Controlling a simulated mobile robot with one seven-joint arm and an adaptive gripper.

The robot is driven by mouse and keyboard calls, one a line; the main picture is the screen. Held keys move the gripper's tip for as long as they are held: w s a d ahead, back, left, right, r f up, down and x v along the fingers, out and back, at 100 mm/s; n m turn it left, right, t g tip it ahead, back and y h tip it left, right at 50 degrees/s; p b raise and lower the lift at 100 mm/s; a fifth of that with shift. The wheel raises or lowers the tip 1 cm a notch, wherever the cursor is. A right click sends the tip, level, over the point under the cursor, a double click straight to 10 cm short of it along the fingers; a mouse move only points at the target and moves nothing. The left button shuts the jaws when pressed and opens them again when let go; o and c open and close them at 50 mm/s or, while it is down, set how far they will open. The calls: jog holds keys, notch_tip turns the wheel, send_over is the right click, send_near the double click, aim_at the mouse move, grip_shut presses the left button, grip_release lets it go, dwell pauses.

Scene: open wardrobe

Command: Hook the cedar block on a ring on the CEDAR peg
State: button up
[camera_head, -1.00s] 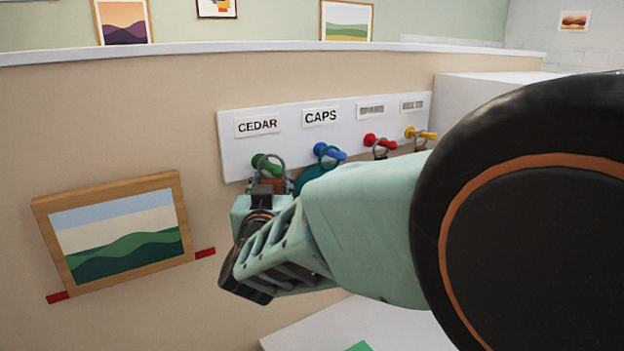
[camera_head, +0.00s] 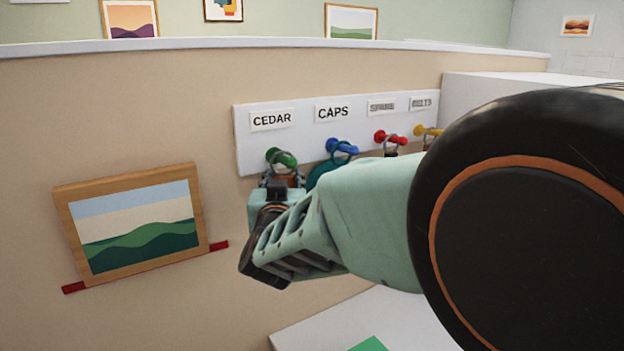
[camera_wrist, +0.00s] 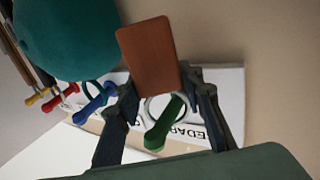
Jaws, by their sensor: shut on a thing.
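My gripper (camera_head: 282,184) is at the green CEDAR peg (camera_head: 281,157), just below it in the head view. In the wrist view my gripper (camera_wrist: 164,88) is shut on the reddish-brown cedar block (camera_wrist: 150,58). The block's metal ring (camera_wrist: 150,106) overlaps the green peg (camera_wrist: 166,124) and looks to be around it, with the peg's knob past the ring's edge. I cannot tell whether the ring's weight rests on the peg. In the head view the block is mostly hidden by my gripper.
The white peg board (camera_head: 245,140) also carries a blue peg (camera_head: 340,147) with a teal cap (camera_wrist: 65,35) hanging close beside the block, a red peg (camera_head: 390,137) and a yellow peg (camera_head: 430,131). A framed landscape (camera_head: 135,225) hangs to the left. A white surface (camera_head: 330,325) lies below.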

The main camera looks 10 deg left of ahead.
dwell(0.3)
jog(key=o, duration=1.2)
jog(key=shift+s, duration=0.1)
